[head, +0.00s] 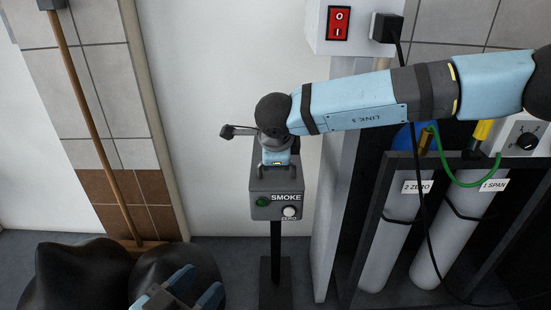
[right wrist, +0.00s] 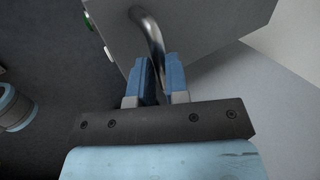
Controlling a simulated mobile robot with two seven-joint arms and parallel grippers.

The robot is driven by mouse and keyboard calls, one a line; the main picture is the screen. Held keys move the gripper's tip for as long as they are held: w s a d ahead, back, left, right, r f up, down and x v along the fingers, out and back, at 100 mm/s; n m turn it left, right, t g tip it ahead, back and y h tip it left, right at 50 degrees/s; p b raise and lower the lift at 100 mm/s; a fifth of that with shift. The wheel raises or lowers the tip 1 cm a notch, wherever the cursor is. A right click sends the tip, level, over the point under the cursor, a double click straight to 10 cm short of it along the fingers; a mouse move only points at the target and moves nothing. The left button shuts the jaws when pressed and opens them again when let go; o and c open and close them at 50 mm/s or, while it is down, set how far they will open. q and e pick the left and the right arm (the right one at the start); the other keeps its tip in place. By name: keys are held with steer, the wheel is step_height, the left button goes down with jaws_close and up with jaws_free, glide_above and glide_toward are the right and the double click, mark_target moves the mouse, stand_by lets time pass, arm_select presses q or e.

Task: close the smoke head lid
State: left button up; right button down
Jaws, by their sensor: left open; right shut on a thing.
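The grey smoke head box (head: 276,207), labelled SMOKE and ZERO, stands on a dark post, with a green button and a white knob on its front. My right gripper (head: 274,160) reaches down onto the top of the box. In the right wrist view, its blue fingers (right wrist: 158,75) are shut on a bent metal handle (right wrist: 148,32), which is fixed to a grey panel (right wrist: 200,22) of the box. In the head view my right wrist hides the handle, and I cannot tell the lid's angle. My left gripper (head: 196,284) is open and empty, low at the bottom left, away from the box.
A cabinet with grey gas cylinders (head: 449,230) stands to the right under my right arm. A red switch (head: 339,22) is on the wall unit above. A wooden pole (head: 92,120) leans at the left. White wall (head: 215,90) is clear behind the box.

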mark_target(276, 180)
steer(key=f, duration=0.1)
steer(key=s+f, duration=0.1)
steer(key=shift+s+f+g, duration=0.3)
steer(key=c, duration=1.1)
jaws_free()
steer(key=shift+f, duration=0.1)
arm_select(q)
steer(key=shift+f, duration=0.15)
arm_select(e)
steer(key=shift+r, duration=0.4)
arm_select(q)
steer(key=shift+s+d+r+n+p, duration=0.2)
steer(key=shift+s+r+n+p, duration=0.25)
steer(key=shift+p, duration=0.65)
steer(key=shift+s+d+r+n+p, duration=0.2)
steer(key=shift+r+n+p, duration=0.4)
steer(key=shift+p, duration=0.5)
arm_select(e)
steer(key=shift+v, duration=6.75)
